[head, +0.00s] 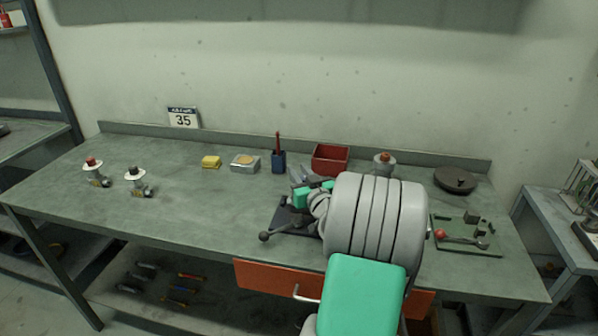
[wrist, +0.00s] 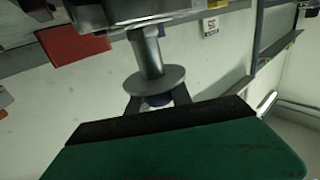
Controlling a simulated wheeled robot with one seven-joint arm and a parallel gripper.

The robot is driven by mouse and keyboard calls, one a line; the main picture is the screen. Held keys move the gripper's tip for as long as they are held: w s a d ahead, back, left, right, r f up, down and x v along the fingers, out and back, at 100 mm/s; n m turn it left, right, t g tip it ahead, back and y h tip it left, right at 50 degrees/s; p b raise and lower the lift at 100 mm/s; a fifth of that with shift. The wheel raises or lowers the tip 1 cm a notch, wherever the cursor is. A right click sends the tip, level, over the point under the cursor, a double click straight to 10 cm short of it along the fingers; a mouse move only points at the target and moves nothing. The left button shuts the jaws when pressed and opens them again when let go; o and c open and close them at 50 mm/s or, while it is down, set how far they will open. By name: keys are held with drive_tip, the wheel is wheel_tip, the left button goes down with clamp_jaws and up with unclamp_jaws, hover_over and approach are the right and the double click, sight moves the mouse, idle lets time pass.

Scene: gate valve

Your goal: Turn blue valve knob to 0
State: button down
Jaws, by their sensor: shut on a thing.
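My gripper (wrist: 157,101) is shut on a small dark blue knob (wrist: 158,99) in the wrist view, one dark finger on each side of it. The knob sits against a pale round disc (wrist: 150,79) on a grey metal neck (wrist: 148,50), which runs up to a larger grey body. No number or mark on the disc can be read. In the head view my arm hides the knob and fingertips, beside a dark vise (head: 290,220) with a ball-ended handle.
Two valves with white discs, one red-knobbed (head: 92,165) and one dark-knobbed (head: 135,175), stand on the left of the workbench (head: 190,215). A red bin (head: 331,159), blue pen cup (head: 279,162) and another valve (head: 384,160) stand behind my arm. The left bench top has free room.

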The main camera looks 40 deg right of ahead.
drive_tip(key=shift+d+r+m+g+h+p, duration=0.2)
drive_tip(key=shift+m+g+h+p, duration=0.3)
drive_tip(key=shift+m+h+p, duration=0.45)
drive_tip(key=shift+h, duration=0.35)
drive_tip(key=shift+s+d+m+g+h+p, duration=0.15)
drive_tip(key=shift+m+g+h+p, duration=0.45)
drive_tip(key=shift+p, duration=1.3)
drive_tip(key=shift+d+f+m+h+p, duration=0.15)
drive_tip(key=shift+m+h+p, duration=0.1)
drive_tip(key=shift+h+p, duration=0.55)
drive_tip(key=c, duration=1.1)
unclamp_jaws()
drive_tip(key=shift+c, duration=0.2)
